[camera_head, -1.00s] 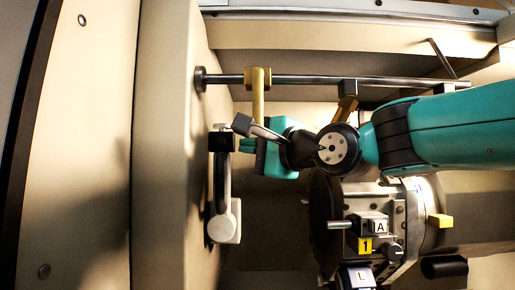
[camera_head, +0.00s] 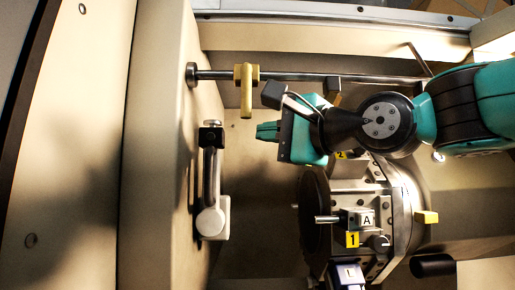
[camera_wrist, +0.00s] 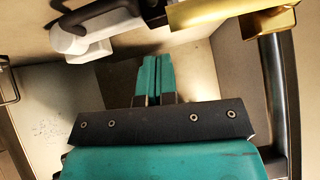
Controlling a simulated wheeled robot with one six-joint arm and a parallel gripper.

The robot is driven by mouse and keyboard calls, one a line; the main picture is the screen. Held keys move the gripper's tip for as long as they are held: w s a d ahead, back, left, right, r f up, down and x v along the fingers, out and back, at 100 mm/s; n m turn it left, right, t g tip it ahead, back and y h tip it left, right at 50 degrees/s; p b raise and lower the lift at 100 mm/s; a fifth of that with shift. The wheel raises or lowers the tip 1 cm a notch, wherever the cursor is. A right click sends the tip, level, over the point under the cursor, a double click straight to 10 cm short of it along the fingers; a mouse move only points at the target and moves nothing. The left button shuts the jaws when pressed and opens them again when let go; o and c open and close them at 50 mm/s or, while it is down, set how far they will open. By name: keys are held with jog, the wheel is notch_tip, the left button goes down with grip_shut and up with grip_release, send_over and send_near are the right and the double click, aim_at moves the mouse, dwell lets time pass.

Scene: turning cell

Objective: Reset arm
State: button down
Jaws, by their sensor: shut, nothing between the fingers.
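My gripper (camera_head: 268,131) is in the upper middle of the head view, with its fingers pointing left. The fingers are together and empty. In the wrist view, my gripper (camera_wrist: 155,75) shows its two teal fingers side by side with nothing between them. A white and black handle (camera_head: 210,185) on the light panel is to the left of and below the fingertips, apart from them. It also shows at the top of the wrist view (camera_wrist: 95,28).
A metal bar (camera_head: 300,76) with a yellow holder (camera_head: 246,88) runs above my gripper. A round turret (camera_head: 375,205) with tool blocks marked A, 1 and 2 stands below my arm. A black cylinder (camera_head: 432,265) lies at lower right. Free room lies between the handle and the turret.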

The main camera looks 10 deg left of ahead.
jog(key=s+d+f+n+g+h, duration=0.1)
jog(key=s+d+f+n+h, duration=0.2)
jog(key=f, duration=0.4)
jog(key=d+f+n+g+h+b, duration=0.1)
jog(key=d+f+h, duration=0.1)
jog(key=d+f, duration=0.4)
jog(key=s+d+f+n+g+h, duration=0.1)
jog(key=s+d+f+n+h, duration=0.15)
jog(key=f, duration=0.65)
jog(key=s+d+f+n+g+h, duration=0.5)
jog(key=s+d+f, duration=0.7)
jog(key=s+f, duration=0.3)
jog(key=shift+d+f+n+g+b, duration=0.45)
jog(key=shift+n+g, duration=0.15)
jog(key=shift+n, duration=0.45)
jog(key=shift+a, duration=0.1)
